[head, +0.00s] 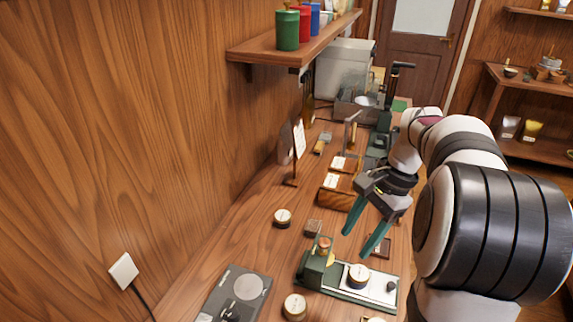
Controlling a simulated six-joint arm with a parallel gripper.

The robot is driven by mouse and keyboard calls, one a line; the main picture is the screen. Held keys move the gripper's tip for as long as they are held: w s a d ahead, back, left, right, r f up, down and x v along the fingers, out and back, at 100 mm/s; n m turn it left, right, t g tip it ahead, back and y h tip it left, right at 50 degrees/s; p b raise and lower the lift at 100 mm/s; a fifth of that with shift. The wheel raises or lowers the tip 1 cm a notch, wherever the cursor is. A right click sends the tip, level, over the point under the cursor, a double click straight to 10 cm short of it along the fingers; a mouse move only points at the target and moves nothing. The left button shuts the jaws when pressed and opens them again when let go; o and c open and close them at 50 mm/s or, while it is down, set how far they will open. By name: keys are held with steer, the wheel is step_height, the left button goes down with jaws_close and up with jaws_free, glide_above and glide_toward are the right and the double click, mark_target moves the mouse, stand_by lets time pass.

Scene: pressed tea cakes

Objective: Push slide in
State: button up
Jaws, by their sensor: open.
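A dark green press-like device (314,268) stands near the front of the bench. A pale metal slide (374,289) extends to the right from it along a green-edged base. A small round tin with a cream lid (358,274) sits on the slide, and a dark knob (391,286) stands at the slide's right end. A copper-coloured round part (324,243) tops the green device. My gripper (357,243) has two teal fingers spread apart and pointing down. It appears above and behind the slide, with nothing between the fingers. The slide's left end is hidden by the device.
Round tins (283,217) and a grey scale-like plate (240,292) lie on the bench to the left. Wooden card holders (336,199) and a small dark tray (379,247) are near my gripper. A wall shelf (290,52) overhangs the back.

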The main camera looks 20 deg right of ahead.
steer(key=s+d+f+m, duration=0.1)
steer(key=d+f+m, duration=0.2)
steer(key=d, duration=0.7)
steer(key=m+t, duration=0.2)
steer(key=m, duration=0.2)
glide_toward(391, 284)
steer(key=x, duration=0.7)
steer(key=shift+f, duration=0.4)
jaws_close()
steer(key=shift+w, duration=0.1)
